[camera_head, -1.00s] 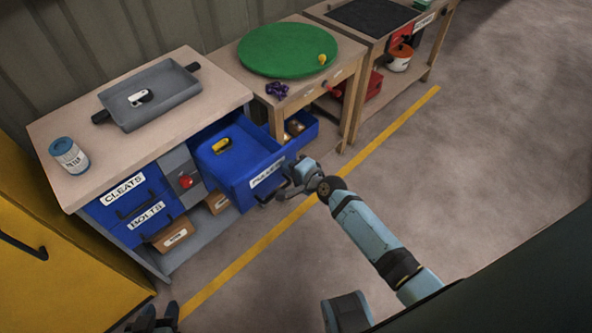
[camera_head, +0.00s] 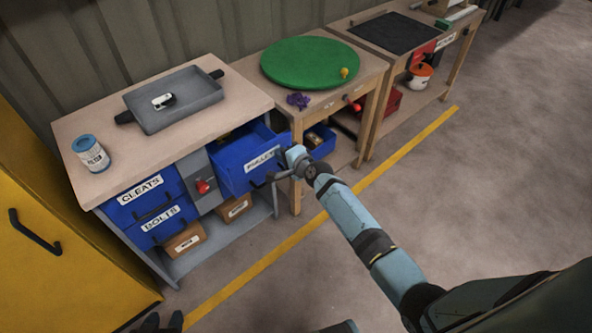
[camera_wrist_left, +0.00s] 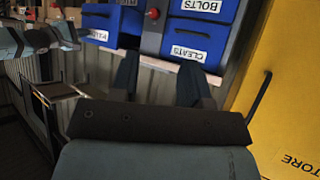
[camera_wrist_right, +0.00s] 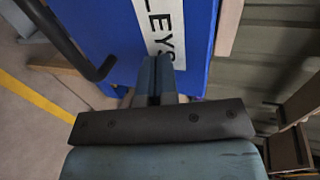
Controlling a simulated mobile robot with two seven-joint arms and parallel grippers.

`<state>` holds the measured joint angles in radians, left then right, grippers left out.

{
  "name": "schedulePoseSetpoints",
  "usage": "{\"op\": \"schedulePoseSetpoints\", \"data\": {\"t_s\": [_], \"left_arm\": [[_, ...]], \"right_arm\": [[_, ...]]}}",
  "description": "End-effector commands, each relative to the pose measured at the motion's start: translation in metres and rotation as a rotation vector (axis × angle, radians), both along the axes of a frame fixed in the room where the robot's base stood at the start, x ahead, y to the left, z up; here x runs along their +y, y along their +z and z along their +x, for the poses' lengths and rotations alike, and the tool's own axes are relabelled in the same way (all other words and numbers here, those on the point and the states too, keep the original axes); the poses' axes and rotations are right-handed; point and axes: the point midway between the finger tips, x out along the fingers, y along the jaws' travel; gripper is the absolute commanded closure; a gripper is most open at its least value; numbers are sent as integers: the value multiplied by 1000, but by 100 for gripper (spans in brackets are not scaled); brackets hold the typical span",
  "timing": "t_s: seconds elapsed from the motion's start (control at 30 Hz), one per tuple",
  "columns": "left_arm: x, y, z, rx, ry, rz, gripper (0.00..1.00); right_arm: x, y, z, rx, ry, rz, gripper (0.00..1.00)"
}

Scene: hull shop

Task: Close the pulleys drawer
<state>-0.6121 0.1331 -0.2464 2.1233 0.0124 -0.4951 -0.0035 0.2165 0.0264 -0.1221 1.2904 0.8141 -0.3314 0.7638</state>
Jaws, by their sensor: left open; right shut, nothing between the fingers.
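My right gripper (camera_head: 277,176) is shut and empty, at the drawer front. In the right wrist view its closed fingertips (camera_wrist_right: 157,75) are at the label, beside the handle (camera_wrist_right: 75,45). My left gripper (camera_head: 158,324) shows only at the bottom edge. In the left wrist view it is open and empty (camera_wrist_left: 158,80), and the pulleys drawer (camera_wrist_left: 112,22) is seen beyond it.
The cleats drawer (camera_head: 146,200) and bolts drawer (camera_head: 165,226) are shut. A red knob (camera_head: 202,186) sits between them and the pulleys drawer. A yellow cabinet (camera_head: 50,210) stands left. A smaller blue bin (camera_head: 322,143) is under the green-topped table. The floor in front is clear.

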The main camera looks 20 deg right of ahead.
Motion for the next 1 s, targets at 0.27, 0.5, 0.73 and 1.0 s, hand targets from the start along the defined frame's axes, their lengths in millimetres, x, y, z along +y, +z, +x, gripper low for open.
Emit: {"op": "schedulePoseSetpoints", "data": {"t_s": [0.27, 0.5, 0.73, 1.0], "left_arm": [[-4, -11, 2, -25, -6, -15, 57], [-10, -10, 4, -54, -12, -44, 57], [-13, -6, 5, -71, -17, -61, 57], [-12, -4, 5, -75, -17, -64, 57]], "right_arm": [[25, -4, 70, -2, 0, 2, 100], [39, -4, 109, 0, 0, 0, 100], [47, -2, 126, 0, 1, 1, 100], [48, 2, 131, -3, 0, 1, 100]]}}
